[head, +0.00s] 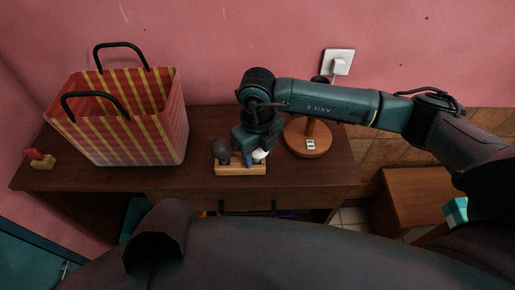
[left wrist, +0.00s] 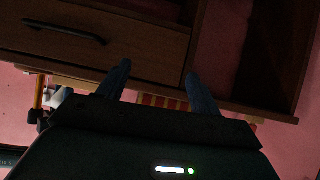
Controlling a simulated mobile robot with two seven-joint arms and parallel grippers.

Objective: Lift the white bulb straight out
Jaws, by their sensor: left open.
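The white bulb (head: 259,155) shows in the head view at the right end of a light wooden holder (head: 240,169) on the dark desk. It is partly hidden by my right gripper (head: 253,156), which reaches down over it from above. One blue finger shows close against the bulb's left side; the other finger is not clear, so I cannot tell whether the jaws grip it. A dark grey bulb (head: 222,150) stands at the holder's left end. My left gripper (left wrist: 157,82) is open and empty in the left wrist view, in front of the desk's drawer.
A striped basket (head: 125,130) with black handles fills the desk's left part. A round wooden lamp base (head: 307,140) stands right of the holder. A small block with a red top (head: 40,158) is at the far left. A drawer handle (left wrist: 64,32) shows in the left wrist view.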

